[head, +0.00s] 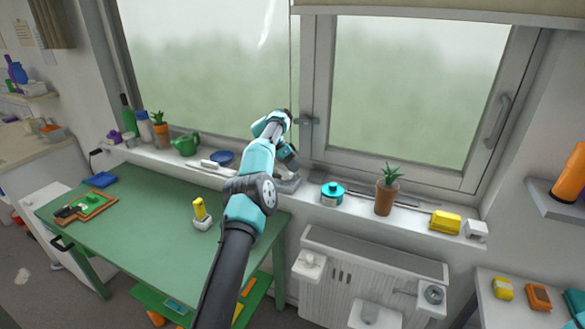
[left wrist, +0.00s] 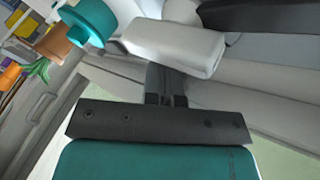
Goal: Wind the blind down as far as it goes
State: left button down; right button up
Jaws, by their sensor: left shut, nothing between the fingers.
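The beige blind (head: 430,8) crosses the top of the right window, and only its lower part is in view. A thin cord (head: 290,65) hangs beside the post between the windows; its lower end is not clear. My left gripper (head: 287,168) is low in front of the post, just above the sill, partly hidden by my arm. In the left wrist view its fingers (left wrist: 167,98) are shut and empty. A pale rounded block (left wrist: 175,46) lies beyond the fingertips; I cannot tell whether they touch it. My right gripper is not in view.
A blue bowl (head: 222,158) and green watering can (head: 187,145) stand left. The green table (head: 150,215) has clear space.

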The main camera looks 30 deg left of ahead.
pick_arm(q)
jog(key=shift+s+d+r, duration=0.1)
dwell(0.8)
jog(key=shift+s+d, duration=0.45)
jog(key=shift+s, duration=0.05)
jog(key=shift+f, duration=0.2)
